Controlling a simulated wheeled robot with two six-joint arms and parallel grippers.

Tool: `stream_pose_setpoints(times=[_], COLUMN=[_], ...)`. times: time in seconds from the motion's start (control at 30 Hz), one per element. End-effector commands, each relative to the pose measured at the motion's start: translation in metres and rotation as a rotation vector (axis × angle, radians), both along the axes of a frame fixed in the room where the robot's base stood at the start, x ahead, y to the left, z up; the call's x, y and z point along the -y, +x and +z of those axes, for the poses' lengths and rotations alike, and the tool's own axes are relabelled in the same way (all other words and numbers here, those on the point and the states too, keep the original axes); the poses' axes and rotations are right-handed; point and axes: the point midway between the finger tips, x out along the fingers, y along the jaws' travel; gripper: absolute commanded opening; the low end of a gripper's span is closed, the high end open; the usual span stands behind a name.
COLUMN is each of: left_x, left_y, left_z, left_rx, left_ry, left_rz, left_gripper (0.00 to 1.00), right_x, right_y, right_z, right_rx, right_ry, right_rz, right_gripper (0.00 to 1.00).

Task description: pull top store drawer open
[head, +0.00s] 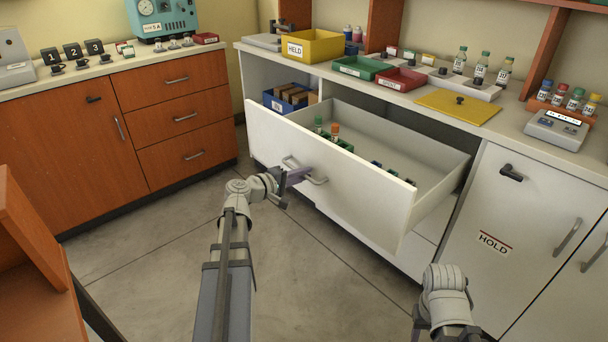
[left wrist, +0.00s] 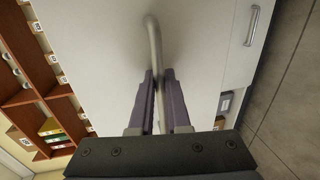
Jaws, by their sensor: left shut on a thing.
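The top store drawer (head: 350,190) is a wide white drawer in the white cabinet. It stands well out from the cabinet, and its inside shows. A green rack with capped bottles (head: 335,131) and several dark-capped vials (head: 391,172) are in it, partly hidden by the front panel. My left gripper (head: 294,175) is at the drawer front, shut on the metal bar handle (head: 317,180). In the left wrist view the handle (left wrist: 153,40) runs between the two fingers of the gripper (left wrist: 160,78). My right arm shows at lower right, but its gripper is not visible.
Left of the drawer is an open shelf with a blue bin (head: 287,97). The counter above holds a yellow HELD bin (head: 314,46), trays and bottles. A white HOLD door (head: 493,243) is to the right. Wooden cabinets (head: 150,130) stand at left. Floor before the drawer is clear.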

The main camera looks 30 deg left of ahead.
Motion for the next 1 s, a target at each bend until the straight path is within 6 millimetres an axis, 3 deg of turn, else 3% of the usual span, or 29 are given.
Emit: stream_pose_setpoints(times=[0.17, 0.2, 0.3, 0.57, 1.0], left_x=[0.000, 0.000, 0.000, -0.001, -0.022], left_y=[0.000, 0.000, 0.000, -0.003, -0.061], left_z=[0.000, 0.000, 0.000, 0.001, 0.014], left_rx=[-0.001, -0.001, -0.001, 0.000, 0.000], left_ry=[0.000, 0.000, 0.000, 0.000, 0.000], left_rz=[-0.001, -0.001, 0.000, 0.001, 0.003], left_gripper=[0.00, 0.19, 0.27, 0.27, 0.27], right_x=[0.000, 0.000, 0.000, 0.000, 0.000], right_y=[0.000, 0.000, 0.000, 0.000, 0.000], right_z=[0.000, 0.000, 0.000, 0.001, 0.014], right_rx=[0.000, 0.000, 0.000, 0.000, 0.000], right_ry=[0.000, 0.000, 0.000, 0.000, -0.001], right_rz=[0.000, 0.000, 0.000, 0.000, -0.003], right_gripper=[0.50, 0.50, 0.50, 0.50, 0.50])
